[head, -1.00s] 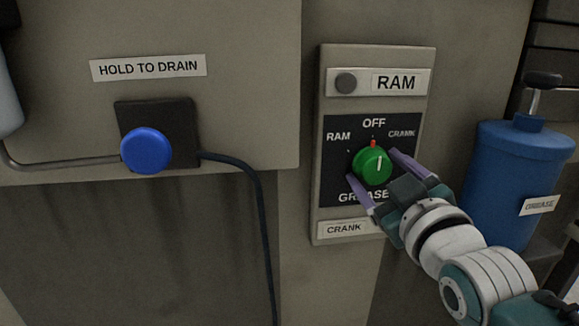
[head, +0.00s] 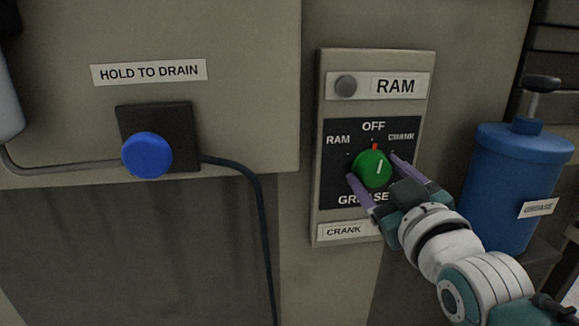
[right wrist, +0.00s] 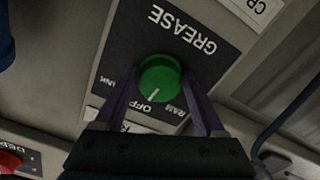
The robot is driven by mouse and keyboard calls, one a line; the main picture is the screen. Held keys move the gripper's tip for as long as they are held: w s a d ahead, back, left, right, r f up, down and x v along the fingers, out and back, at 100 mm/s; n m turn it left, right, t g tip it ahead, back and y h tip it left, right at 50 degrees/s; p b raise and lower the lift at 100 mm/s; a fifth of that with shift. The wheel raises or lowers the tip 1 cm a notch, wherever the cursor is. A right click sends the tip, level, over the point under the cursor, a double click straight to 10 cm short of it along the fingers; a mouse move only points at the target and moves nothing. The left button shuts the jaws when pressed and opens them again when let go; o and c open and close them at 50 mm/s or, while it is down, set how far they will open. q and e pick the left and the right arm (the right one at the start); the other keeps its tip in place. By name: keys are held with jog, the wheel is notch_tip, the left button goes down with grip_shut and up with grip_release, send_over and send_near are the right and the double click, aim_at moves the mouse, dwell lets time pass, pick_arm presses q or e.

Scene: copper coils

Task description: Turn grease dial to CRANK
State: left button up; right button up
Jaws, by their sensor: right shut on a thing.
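The grease dial is a green round knob (head: 373,168) with a white line, on a dark plate (head: 338,186) lettered RAM, OFF, CRANK and GREASE. Its white line points up near OFF, leaning slightly towards CRANK, and a red mark shows just above the knob. In the right wrist view the knob (right wrist: 160,76) sits between the two fingers, its line towards OFF. My right gripper (head: 375,170) is shut on the knob, one purple finger on each side. My left gripper is not in view.
Above the dial are a grey round button (head: 346,86) and a RAM label (head: 396,86). A blue grease canister (head: 508,180) stands close to the right of my right arm. A blue HOLD TO DRAIN button (head: 147,155) with a cable is at the left.

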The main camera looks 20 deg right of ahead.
jog(key=m+p, duration=0.1)
jog(key=m, duration=0.4)
jog(key=shift+a+p, duration=0.1)
jog(key=shift+p, duration=0.3)
jog(key=m+p, duration=0.1)
jog(key=m, duration=0.4)
jog(key=shift+m, duration=0.3)
jog(key=o, duration=1.3)
jog(key=shift+o, duration=0.2)
jog(key=shift+s, duration=0.1)
jog(key=shift+s+a, duration=0.15)
jog(key=shift+s, duration=0.2)
jog(key=p+v, duration=0.2)
jog(key=v, duration=0.7)
